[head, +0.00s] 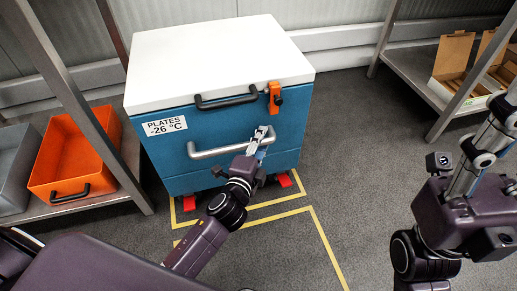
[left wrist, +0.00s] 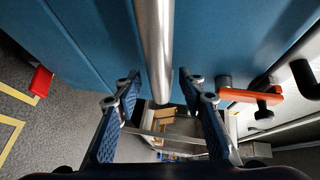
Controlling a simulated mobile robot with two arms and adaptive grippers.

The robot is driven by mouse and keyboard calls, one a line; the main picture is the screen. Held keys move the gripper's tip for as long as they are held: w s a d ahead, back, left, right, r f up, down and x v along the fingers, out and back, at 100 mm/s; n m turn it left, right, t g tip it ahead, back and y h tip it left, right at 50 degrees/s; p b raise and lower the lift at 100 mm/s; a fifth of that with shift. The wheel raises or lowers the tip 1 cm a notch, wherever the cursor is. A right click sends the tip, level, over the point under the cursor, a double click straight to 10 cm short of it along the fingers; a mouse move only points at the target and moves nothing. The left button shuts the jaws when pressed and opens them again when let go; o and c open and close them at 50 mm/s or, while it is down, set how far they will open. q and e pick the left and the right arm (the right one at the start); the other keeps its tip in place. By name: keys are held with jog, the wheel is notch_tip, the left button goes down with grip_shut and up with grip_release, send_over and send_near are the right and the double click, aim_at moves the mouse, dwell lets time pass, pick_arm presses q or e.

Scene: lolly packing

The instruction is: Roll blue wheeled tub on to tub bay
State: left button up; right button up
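The blue wheeled tub (head: 225,130) has a white lid and a label reading PLATES -26 °C. It stands upright on the floor, with red parts (head: 283,180) at its base. My left gripper (head: 262,138) is at the right part of its silver bar handle (head: 215,150). In the left wrist view, the bar (left wrist: 155,45) lies between the spread fingers (left wrist: 160,83), with gaps on both sides. My right gripper (head: 490,135) is at the right edge, away from the tub; its finger opening is unclear. Yellow floor lines (head: 325,245) run under and before the tub; which mark the tub bay is unclear.
A shelf with an orange crate (head: 60,160) and a grey crate (head: 14,165) stands close on the left. A metal shelf (head: 415,65) with cardboard boxes (head: 455,55) is at right. The tub bears a black handle (head: 227,102) and an orange latch (head: 274,88). Floor front right is clear.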

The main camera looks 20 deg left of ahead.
pick_arm(q)
jog(key=shift+w, duration=0.1)
jog(key=shift+c, duration=0.5)
grip_shut()
